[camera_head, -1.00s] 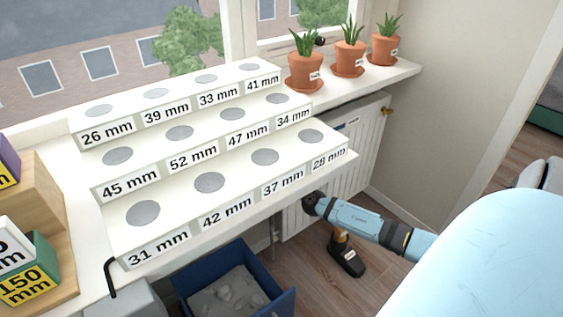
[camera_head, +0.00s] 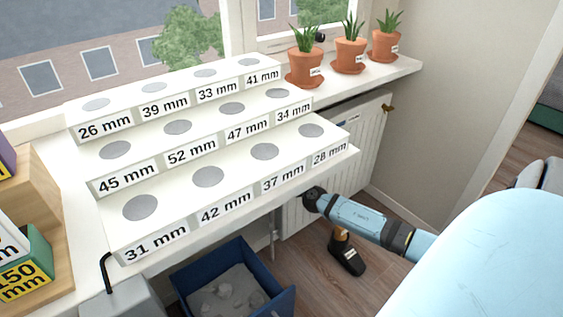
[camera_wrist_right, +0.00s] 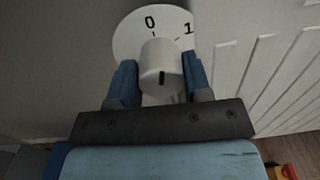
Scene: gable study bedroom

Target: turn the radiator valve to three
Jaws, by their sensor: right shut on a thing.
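In the right wrist view, the white radiator valve knob (camera_wrist_right: 161,66) stands in front of a round white dial plate (camera_wrist_right: 128,36). The digits 0 and 1 show at the plate's top; the rest is hidden behind the knob and gripper. A short black mark on the knob's end face is near its lower edge. My right gripper (camera_wrist_right: 160,82) is shut on the knob, one blue finger on each side. In the head view, my right arm reaches toward the white radiator (camera_head: 345,160) under the sill; the valve and fingers are hidden there. My left gripper is out of view.
A stepped white rack (camera_head: 230,192) with millimetre labels overhangs the radiator side. A blue bin (camera_head: 283,302) with grey lumps and a dark-based object (camera_head: 347,256) stand on the floor below. Potted plants (camera_head: 305,70) line the sill. A wall stands right of the radiator.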

